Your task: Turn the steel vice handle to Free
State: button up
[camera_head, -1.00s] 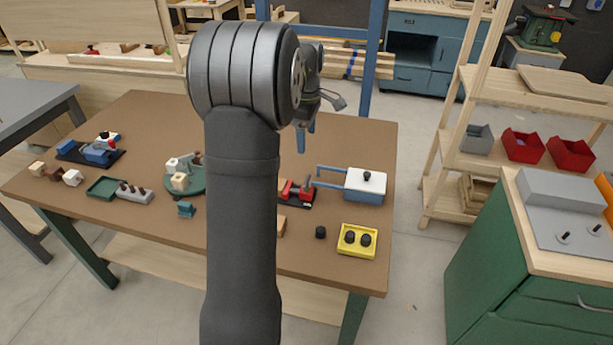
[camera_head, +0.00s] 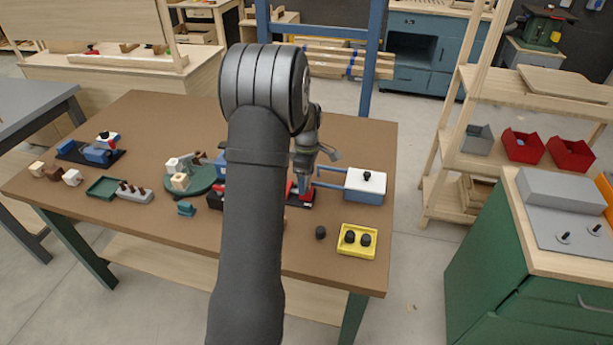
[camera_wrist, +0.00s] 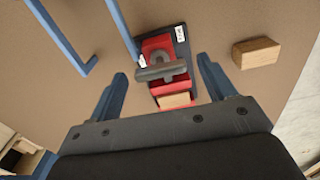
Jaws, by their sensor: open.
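The red vice (camera_wrist: 158,45) stands on a black base plate (camera_wrist: 182,52) with small white labels, whose writing I cannot read surely. Its grey steel handle (camera_wrist: 160,72) lies crosswise in the wrist view, slightly tilted. A pale wooden piece (camera_wrist: 174,100) sits at the vice's near end. My gripper (camera_wrist: 161,68) is open, with one blue finger on each side of the handle in the picture; I see no contact. In the head view my gripper (camera_head: 304,186) points down at the vice (camera_head: 292,197), which my arm partly hides.
A white-lidded blue box (camera_head: 365,186) with a blue handle stands right of the vice. A yellow tray (camera_head: 345,252) with black knobs lies in front. A wooden block (camera_wrist: 256,52) lies beside the vice. A green turntable (camera_head: 204,185) stands to the left.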

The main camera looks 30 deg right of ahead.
jog(key=shift+c, duration=0.3)
jog(key=c, duration=0.9)
